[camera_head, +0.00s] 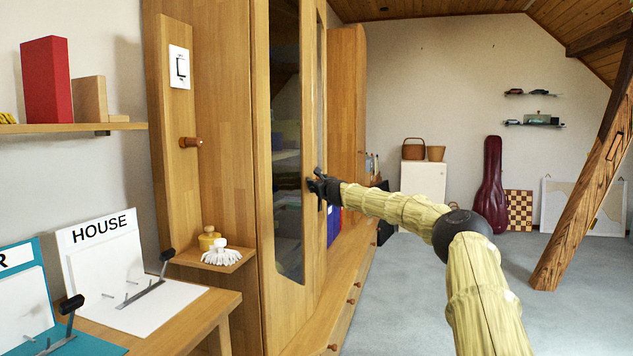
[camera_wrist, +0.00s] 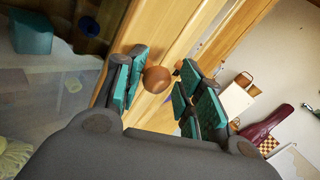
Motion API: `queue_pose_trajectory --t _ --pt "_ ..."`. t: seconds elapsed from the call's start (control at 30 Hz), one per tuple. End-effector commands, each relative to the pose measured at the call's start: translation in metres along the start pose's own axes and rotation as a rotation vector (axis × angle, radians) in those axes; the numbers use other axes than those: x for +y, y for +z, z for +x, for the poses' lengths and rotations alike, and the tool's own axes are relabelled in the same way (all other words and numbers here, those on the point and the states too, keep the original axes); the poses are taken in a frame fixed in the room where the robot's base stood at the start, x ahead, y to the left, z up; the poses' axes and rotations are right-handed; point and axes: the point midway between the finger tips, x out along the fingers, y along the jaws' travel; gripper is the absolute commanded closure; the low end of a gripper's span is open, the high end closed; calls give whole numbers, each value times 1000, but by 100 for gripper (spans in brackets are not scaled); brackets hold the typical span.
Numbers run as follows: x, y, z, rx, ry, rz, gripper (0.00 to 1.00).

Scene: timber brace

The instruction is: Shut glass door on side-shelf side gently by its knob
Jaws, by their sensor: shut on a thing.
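The glass door on the side-shelf side (camera_head: 287,150) is the nearer tall wooden-framed door with a long glass pane in the head view. The side shelf (camera_head: 215,262) is left of the door, bearing a brush and a yellow container.
A second glass door (camera_head: 321,90) is just beyond, and another brown knob (camera_wrist: 178,66) shows near it in the wrist view. A wooden ledge with drawers (camera_head: 335,310) runs below. Open grey carpet (camera_head: 410,300) lies right; a slanted timber brace (camera_head: 585,170) stands further right.

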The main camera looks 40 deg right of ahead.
Motion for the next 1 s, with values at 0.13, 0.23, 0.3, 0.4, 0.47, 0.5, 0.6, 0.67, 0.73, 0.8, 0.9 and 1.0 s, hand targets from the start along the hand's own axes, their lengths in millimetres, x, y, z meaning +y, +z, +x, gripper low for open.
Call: queue_pose_trajectory --t 0.13,0.23,0.3,0.4,0.47,0.5,0.6,0.67,0.73,0.8,0.9,1.0 --pt "-5 30 3 -25 -23 9 97" --pt "-7 30 2 -26 -24 8 50" --pt "-10 28 1 -24 -26 9 49" --pt "-13 27 -1 -22 -29 7 49" --pt "-14 27 -3 -21 -31 3 49" --pt "-16 28 -4 -21 -33 1 49" --pt "-17 28 -7 -20 -36 -4 49" --pt "-18 29 -9 -19 -37 -6 49" --pt "-18 29 -10 -19 -38 -7 49" --pt "-19 28 -10 -19 -39 -7 49" --pt "-20 28 -10 -18 -39 -7 49" --pt "-19 27 -9 -18 -38 -5 49"
